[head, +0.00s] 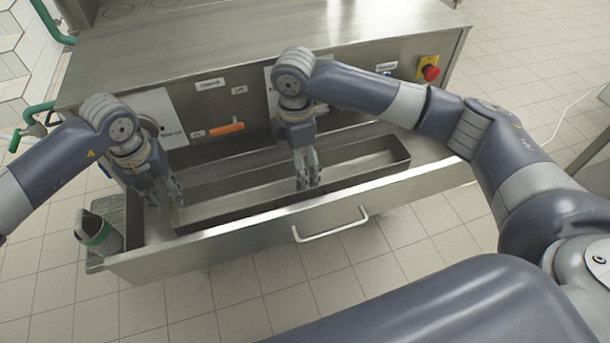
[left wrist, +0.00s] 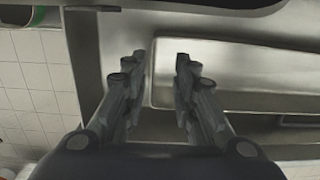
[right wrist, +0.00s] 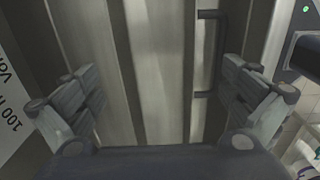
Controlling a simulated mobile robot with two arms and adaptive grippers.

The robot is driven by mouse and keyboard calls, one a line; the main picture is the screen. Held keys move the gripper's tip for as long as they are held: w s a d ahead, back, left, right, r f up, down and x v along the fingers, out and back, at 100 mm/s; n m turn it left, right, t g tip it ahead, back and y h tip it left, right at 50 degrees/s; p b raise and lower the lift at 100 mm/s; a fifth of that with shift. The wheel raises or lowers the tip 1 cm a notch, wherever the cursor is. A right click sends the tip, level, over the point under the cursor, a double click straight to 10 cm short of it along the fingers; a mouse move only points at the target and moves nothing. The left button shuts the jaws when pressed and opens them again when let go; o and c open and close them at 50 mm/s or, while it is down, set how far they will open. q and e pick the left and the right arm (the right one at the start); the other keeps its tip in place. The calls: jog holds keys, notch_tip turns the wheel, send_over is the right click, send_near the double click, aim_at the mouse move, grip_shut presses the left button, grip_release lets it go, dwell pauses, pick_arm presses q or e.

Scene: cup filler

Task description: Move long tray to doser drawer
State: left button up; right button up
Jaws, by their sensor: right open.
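A long, narrow metal tray (head: 350,170) lies inside the open doser drawer (head: 235,245) in the head view, running along it, and looks empty. My left gripper (head: 165,200) is at the tray's left end. In the left wrist view its fingertips (left wrist: 160,58) are a little apart, with the end of the tray (left wrist: 235,75) between and beside them; I cannot tell whether they touch it. My right gripper (head: 308,185) points down over the tray's middle. In the right wrist view its fingers (right wrist: 165,85) are wide apart above the tray (right wrist: 150,60).
The drawer handle (head: 332,226) sticks out at the front. A metal cup with a green band (head: 98,232) stands on a grate left of the drawer. The machine front behind has an orange lever (head: 227,129) and a red button (head: 430,72). Tiled floor lies clear in front.

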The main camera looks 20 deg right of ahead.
pick_arm(q)
notch_tip(320, 180, up, 8)
jog(key=shift+s, duration=0.25)
pick_arm(e)
notch_tip(320, 180, up, 11)
jog(key=w, duration=0.1)
jog(key=shift+r, duration=0.2)
dwell(0.3)
dwell(0.5)
